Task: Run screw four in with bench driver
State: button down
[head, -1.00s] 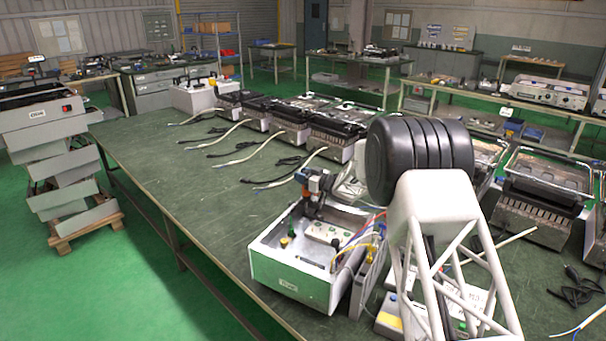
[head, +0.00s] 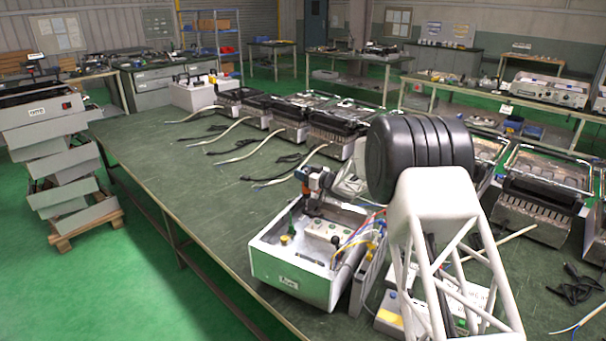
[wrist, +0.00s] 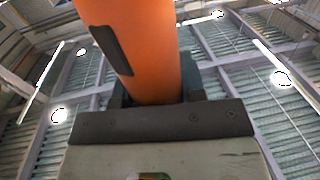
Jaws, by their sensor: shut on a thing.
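An orange driver (wrist: 150,50) with a dark strip on its side fills the upper middle of the wrist view. My gripper (wrist: 153,90) is shut on it, with dark fingers on both sides of the orange body. In the head view an orange, blue and dark tool (head: 316,182) shows above the back of an open white box (head: 290,278); I cannot make out the finger edges there. A pale panel (head: 326,230) with small buttons sits inside the box. The driver's tip and the screws cannot be made out in either view.
The box stands on a long green bench (head: 215,190). Several black-topped heater units (head: 335,130) with loose cables line its far side. My arm covers the bench at right of centre. A grey box (head: 370,275) with coloured wires adjoins the white box.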

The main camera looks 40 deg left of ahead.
jog(key=shift+f, duration=0.8)
dwell(1.6)
jog(key=shift+r, duration=2.55)
